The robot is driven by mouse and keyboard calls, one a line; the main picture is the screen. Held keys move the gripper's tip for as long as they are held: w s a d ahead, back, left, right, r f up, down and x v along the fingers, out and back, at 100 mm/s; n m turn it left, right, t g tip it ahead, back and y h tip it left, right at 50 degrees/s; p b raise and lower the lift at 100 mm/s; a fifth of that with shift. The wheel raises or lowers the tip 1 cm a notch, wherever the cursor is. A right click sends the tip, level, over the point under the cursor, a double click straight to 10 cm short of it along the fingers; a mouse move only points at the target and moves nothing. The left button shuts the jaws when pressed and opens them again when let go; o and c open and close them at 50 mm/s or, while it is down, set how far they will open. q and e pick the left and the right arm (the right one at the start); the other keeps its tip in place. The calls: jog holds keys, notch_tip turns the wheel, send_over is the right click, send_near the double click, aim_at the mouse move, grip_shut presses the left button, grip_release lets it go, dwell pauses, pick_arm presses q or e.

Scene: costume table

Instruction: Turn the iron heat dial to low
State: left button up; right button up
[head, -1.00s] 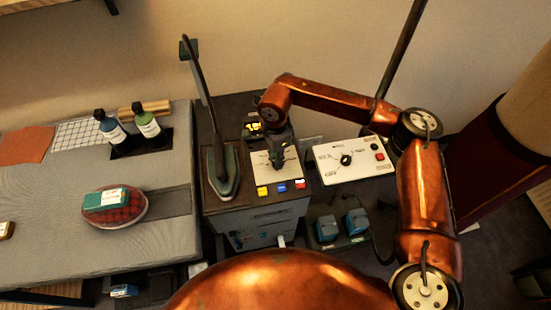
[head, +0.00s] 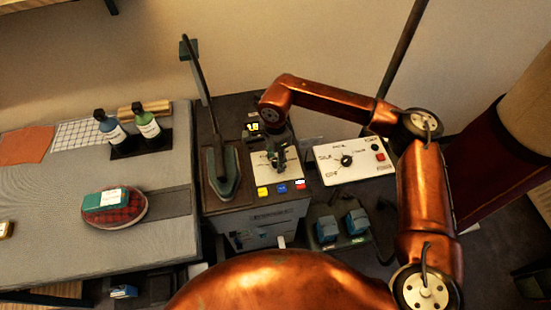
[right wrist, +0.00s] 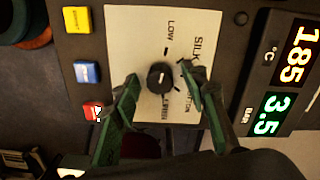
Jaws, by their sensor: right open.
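The iron heat dial (right wrist: 160,77) is a small black knob on a white plate (right wrist: 150,25) with printed labels, among them LOW and SILK. In the right wrist view my right gripper (right wrist: 158,80) is open, with one green fingertip on each side of the dial; I cannot tell whether either touches it. The dial's exact setting is hard to read. In the head view the right gripper (head: 276,164) hangs over the plate (head: 262,176) and hides most of the dial. The iron (head: 222,172) stands on the station left of it. My left gripper is not in view.
Yellow, blue and red buttons (right wrist: 87,72) line one side of the plate. Lit displays (right wrist: 290,50) read 185 °C and 3.5 bar. A second white panel (head: 328,172) with its own black knob (head: 346,160) stands to the right. The ironing board (head: 60,235) is at left.

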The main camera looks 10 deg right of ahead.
aim_at(275, 160)
notch_tip(275, 160, up, 12)
dwell(0.6)
jog(key=shift+w, duration=0.1)
